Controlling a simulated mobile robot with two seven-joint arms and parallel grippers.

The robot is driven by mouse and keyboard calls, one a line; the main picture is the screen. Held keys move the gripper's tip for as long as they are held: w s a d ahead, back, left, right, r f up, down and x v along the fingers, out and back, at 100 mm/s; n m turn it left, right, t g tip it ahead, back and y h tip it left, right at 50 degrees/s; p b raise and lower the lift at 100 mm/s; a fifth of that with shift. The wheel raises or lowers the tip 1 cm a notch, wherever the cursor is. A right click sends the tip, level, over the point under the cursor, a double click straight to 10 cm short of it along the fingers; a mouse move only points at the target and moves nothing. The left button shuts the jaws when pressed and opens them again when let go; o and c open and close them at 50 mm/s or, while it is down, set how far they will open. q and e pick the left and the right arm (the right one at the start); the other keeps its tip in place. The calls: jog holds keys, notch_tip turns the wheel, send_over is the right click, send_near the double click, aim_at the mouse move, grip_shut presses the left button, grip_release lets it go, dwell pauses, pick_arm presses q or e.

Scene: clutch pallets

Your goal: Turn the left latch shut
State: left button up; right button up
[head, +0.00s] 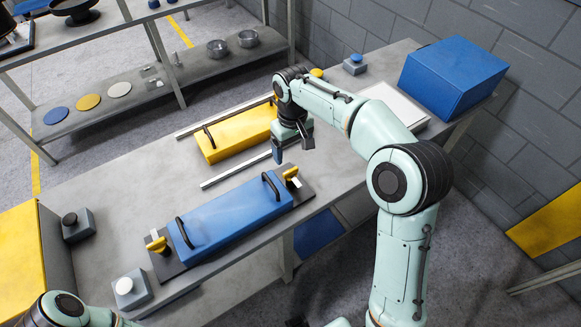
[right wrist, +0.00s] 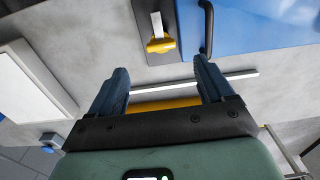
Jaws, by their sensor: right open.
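The blue pallet block (head: 230,218) with two black handles lies on a dark base plate on the grey table. The left latch (head: 157,244), with a yellow grip, is at the block's left end. The right latch (head: 292,176), yellow with a pale bar, is at its right end; it also shows in the right wrist view (right wrist: 160,45). I cannot tell how the left latch is turned. My right gripper (head: 292,148) is open and empty above the table, behind the right latch and far from the left one. My left gripper is out of view; only part of that arm shows.
A yellow block (head: 235,138) lies behind, between pale rails (head: 236,169). Button boxes stand left (head: 78,228) and front left (head: 130,290). A blue bin (head: 450,78) and white tray (head: 397,106) are at the right. Bare table lies left of the rails.

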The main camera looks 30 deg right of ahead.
aim_at(291, 172)
notch_tip(291, 172, down, 10)
jog(key=shift+w+r+b, duration=0.1)
jog(key=shift+r+b, duration=0.1)
jog(key=shift+b, duration=0.25)
jog(key=c, duration=1)
